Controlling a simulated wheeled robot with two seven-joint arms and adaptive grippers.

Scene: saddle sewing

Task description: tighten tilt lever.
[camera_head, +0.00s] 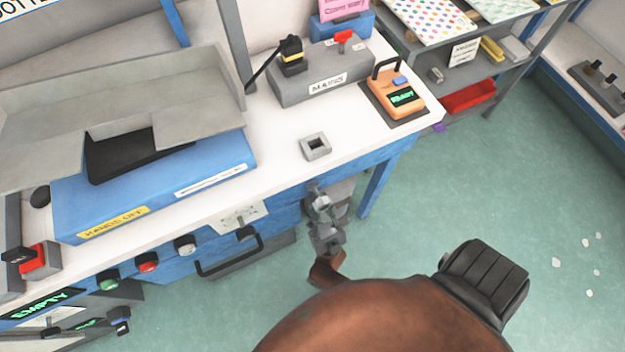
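Jointed grey metal parts (325,225) stand just above that piece, in front of the bench edge. I cannot tell which of them, if any, is the tilt lever, or whether it is tight.
The white bench holds a blue machine (215,170), a grey MAINS box (320,82), an orange device reading READY (398,95) and a small hollow grey block (316,146). Shelves with a red tray (467,97) stand at upper right. Green floor at right is mostly clear.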

